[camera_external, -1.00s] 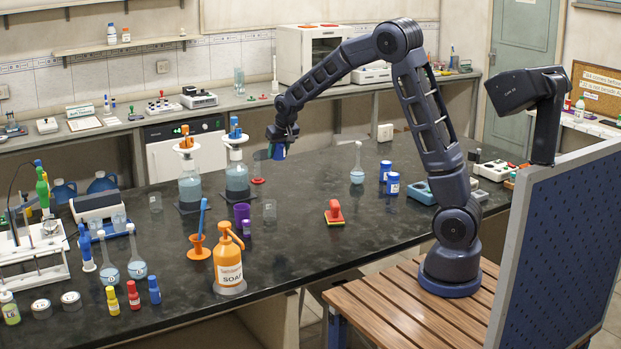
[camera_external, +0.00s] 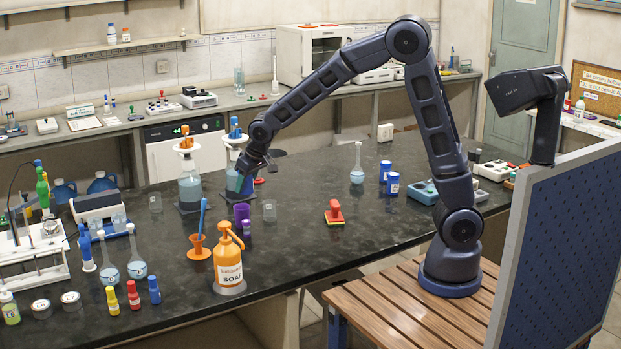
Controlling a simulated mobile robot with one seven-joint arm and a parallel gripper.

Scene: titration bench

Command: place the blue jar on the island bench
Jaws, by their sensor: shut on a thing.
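My gripper (camera_external: 246,170) is at the back middle of the dark island bench (camera_external: 320,250), low and in front of the right blue-topped dispenser bottle (camera_external: 237,152) as seen from this camera. I cannot tell whether the jar touches the bench top. Two other blue jars with white labels, one farther (camera_external: 385,171) and one nearer (camera_external: 392,184), stand upright on the bench to the right.
Another dispenser bottle (camera_external: 189,180) stands left of my gripper. An orange soap bottle (camera_external: 229,262) and a red stamp (camera_external: 334,212) are nearer. The bench middle between stamp and flask (camera_external: 357,165) is clear.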

